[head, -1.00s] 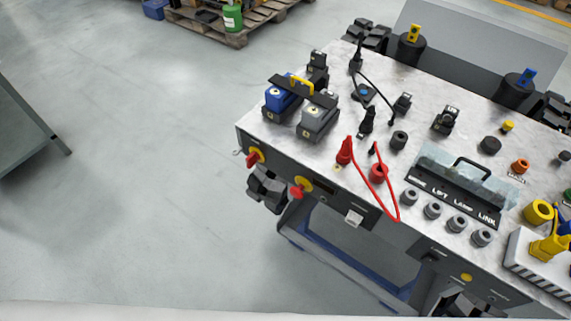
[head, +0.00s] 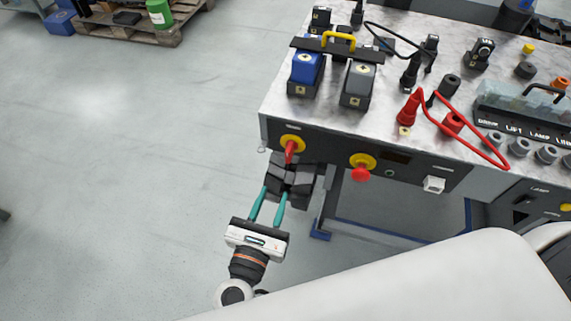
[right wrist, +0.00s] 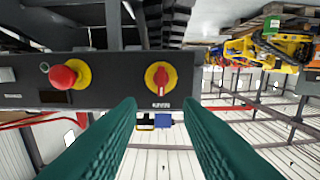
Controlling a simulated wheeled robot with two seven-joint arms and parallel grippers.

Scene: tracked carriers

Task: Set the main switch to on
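The main switch is a red handle on a round yellow plate (head: 292,144), on the dark front panel at the bench's left end. In the head view its handle points roughly downward. In the right wrist view the switch (right wrist: 161,77) shows ahead between the fingers, its handle close to upright in that picture. My right gripper (head: 273,192) has teal fingers spread apart, empty, just below and in front of the switch. It does not touch the handle as far as I can see. My left gripper is not in view.
A red mushroom button (head: 361,173) on a yellow plate sits right of the switch. A blue battery (head: 306,68) and a grey one (head: 358,82) stand above on the bench top. A red cable (head: 470,146) loops over the front edge.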

